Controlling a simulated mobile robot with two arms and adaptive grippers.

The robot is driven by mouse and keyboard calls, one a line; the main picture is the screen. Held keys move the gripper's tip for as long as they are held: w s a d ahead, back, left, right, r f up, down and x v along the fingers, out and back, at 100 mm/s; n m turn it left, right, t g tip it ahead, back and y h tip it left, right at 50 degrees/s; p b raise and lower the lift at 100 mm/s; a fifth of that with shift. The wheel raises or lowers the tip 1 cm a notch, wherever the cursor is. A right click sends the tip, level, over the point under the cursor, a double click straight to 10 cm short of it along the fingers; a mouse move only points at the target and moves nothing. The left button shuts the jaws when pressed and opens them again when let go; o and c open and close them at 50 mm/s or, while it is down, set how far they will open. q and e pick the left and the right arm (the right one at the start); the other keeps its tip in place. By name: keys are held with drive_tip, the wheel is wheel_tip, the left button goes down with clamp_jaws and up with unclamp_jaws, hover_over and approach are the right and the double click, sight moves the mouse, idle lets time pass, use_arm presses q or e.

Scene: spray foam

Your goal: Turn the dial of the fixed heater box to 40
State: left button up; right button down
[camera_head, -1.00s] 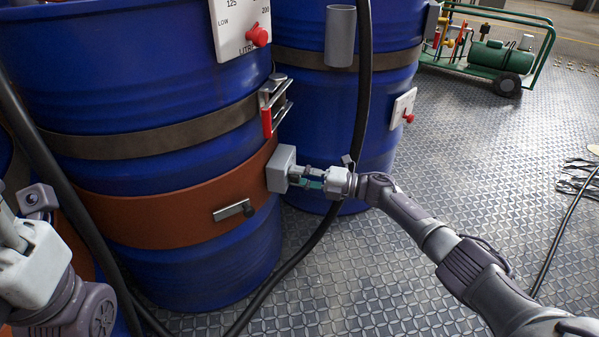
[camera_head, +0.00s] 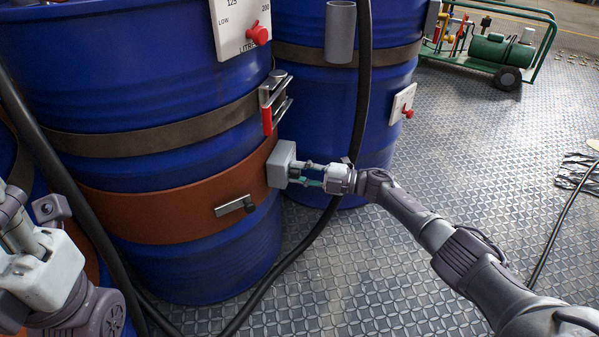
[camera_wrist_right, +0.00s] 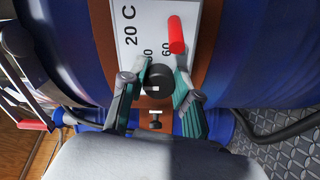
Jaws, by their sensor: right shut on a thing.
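The heater box (camera_head: 281,165) is a small grey box on the orange-brown heater band (camera_head: 150,212) around the near blue drum. In the right wrist view its white face (camera_wrist_right: 127,38) reads "20 C" and 60, with another number partly hidden by a finger. A red lever or lamp (camera_wrist_right: 176,35) stands out from it. My right gripper (camera_head: 300,177) reaches the box from the right. In the wrist view its two teal fingers are shut on the round black dial (camera_wrist_right: 156,78), which bears a white mark. My left gripper (camera_head: 14,212) is at the left edge, its fingertips unclear.
A white panel with a red knob (camera_head: 258,35) sits above on the near drum. A second blue drum (camera_head: 320,110) stands behind. A black hose (camera_head: 361,90) hangs down close to my right gripper. A latch with a red handle (camera_head: 267,121) is above the box. Patterned floor lies open at right.

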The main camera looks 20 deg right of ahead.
drive_tip(key=c, duration=0.8)
unclamp_jaws()
drive_tip(key=shift+c, duration=0.2)
drive_tip(key=shift+s+d, duration=0.1)
drive_tip(key=shift+d, duration=0.15)
drive_tip(key=v, duration=1.1)
drive_tip(key=shift+d, duration=0.25)
drive_tip(key=shift+s, duration=0.1)
